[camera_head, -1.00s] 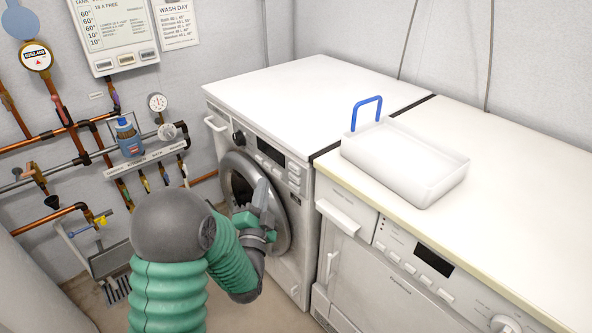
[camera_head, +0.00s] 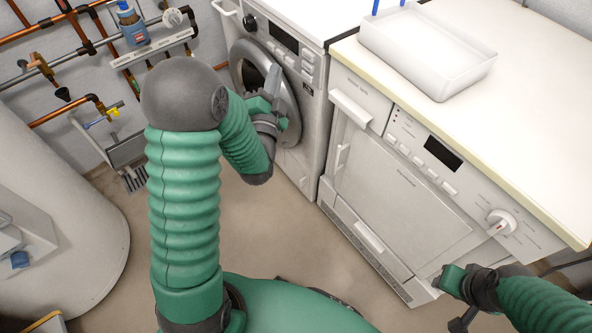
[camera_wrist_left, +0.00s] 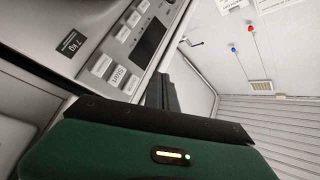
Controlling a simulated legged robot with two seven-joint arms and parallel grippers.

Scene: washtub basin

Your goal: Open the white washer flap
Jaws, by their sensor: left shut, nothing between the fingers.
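The white washer (camera_head: 308,85) stands at the top centre with its round grey-rimmed door (camera_head: 239,50) on the front. The door's centre is dark, and I cannot tell whether it is fully shut. My left gripper (camera_head: 273,78) is shut and empty, in front of the door's right part, which it partly hides. I cannot tell whether it touches the rim. The left wrist view shows the washer's buttons and display (camera_wrist_left: 148,42) close by, with the dark fingers (camera_wrist_left: 161,92) beside them. My right gripper (camera_head: 452,302) is low at the right, away from the washer; its jaws are unclear.
A second white machine (camera_head: 400,190) stands right of the washer under a worktop. A white tray (camera_head: 425,60) lies on that top. Pipes (camera_head: 70,50) run along the left wall. A large pale cylinder (camera_head: 60,190) stands at the left. The floor (camera_head: 280,220) between is clear.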

